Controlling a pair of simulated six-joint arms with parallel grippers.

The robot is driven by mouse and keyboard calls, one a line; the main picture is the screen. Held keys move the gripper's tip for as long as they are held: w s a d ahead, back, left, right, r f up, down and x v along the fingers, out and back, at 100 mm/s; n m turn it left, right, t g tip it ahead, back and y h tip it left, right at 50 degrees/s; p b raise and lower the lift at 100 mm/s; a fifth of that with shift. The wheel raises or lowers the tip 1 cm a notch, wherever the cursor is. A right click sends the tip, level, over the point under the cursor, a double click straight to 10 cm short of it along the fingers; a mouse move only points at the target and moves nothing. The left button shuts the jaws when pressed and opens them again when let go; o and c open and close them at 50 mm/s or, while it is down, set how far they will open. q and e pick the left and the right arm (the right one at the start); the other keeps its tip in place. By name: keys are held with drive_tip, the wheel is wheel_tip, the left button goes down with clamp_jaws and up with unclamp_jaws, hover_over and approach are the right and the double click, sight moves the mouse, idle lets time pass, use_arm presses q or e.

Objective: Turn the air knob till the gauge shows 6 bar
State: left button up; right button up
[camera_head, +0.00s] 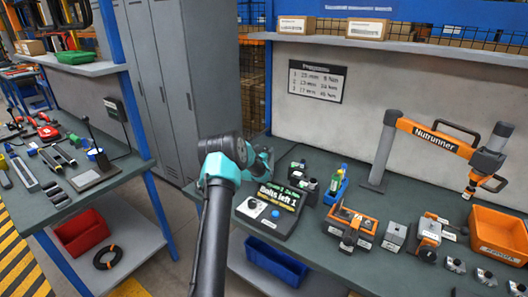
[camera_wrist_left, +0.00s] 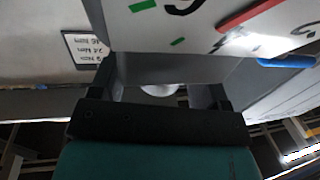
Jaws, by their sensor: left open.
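My left arm reaches up through the middle of the head view. Its gripper (camera_head: 263,158) is over the back left of the bench, beside the dark box with the "Bolts left" display, partly hidden by my own wrist. In the left wrist view the open jaws (camera_wrist_left: 158,78) show a gap between two dark fingers. A pale round thing (camera_wrist_left: 160,90) shows in that gap; I cannot tell whether it is the air knob or whether the fingers touch it. A large white face (camera_wrist_left: 205,28) with green and red marks, apparently the gauge, is close above. Its reading cannot be told. My right gripper is not in view.
The display box (camera_head: 270,213) stands close to my gripper. A nutrunner (camera_head: 435,137) on a stand, orange fixtures (camera_head: 351,228) and an orange bin (camera_head: 498,234) fill the bench's right. A grey locker (camera_head: 170,80) stands behind left. A program sign (camera_head: 317,82) hangs on the wall.

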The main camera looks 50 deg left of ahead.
use_arm(q)
drive_tip(key=shift+c, duration=0.2)
drive_tip(key=c, duration=0.9)
drive_tip(key=shift+a+m+t+h, duration=0.1)
drive_tip(key=shift+m+t+h, duration=0.4)
drive_tip(key=shift+h, duration=0.4)
drive_tip(key=shift+a+m+h, duration=0.1)
drive_tip(key=shift+m+h, duration=0.8)
drive_tip(key=shift+h, duration=0.3)
drive_tip(key=shift+m+t+h, duration=0.3)
drive_tip(key=shift+m+h, duration=1.2)
drive_tip(key=shift+h, duration=0.9)
